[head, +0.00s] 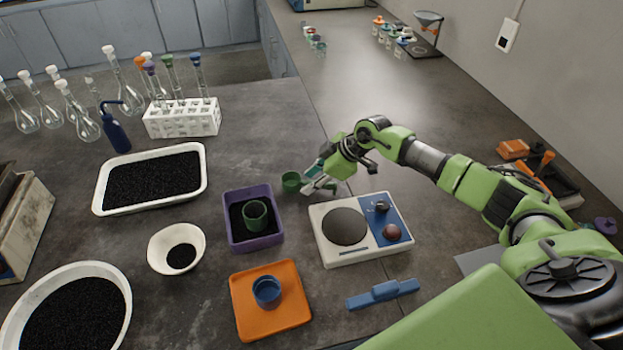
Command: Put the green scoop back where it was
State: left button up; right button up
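A small green scoop (291,182) shows its round cup just left of my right gripper (309,182), behind the purple tray and left of the hotplate. My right gripper reaches in from the right, its fingers low over the table at the scoop's right side. The fingers cover the spot where a handle would be, so I cannot tell whether they grip it. I also cannot tell whether the scoop rests on the table. A second, darker green cup (255,215) stands in the purple tray (235,244). My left gripper is out of view.
A hotplate (362,251) stands just in front of my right gripper. An orange tray (245,319) bears a blue cup (267,291); a blue tool (383,294) lies to its right. White trays of black grains, a tube rack (181,131) and flasks fill the left.

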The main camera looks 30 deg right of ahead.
jog(key=shift+r, duration=0.1)
jog(key=b+v, duration=0.2)
jog(key=v, duration=1)
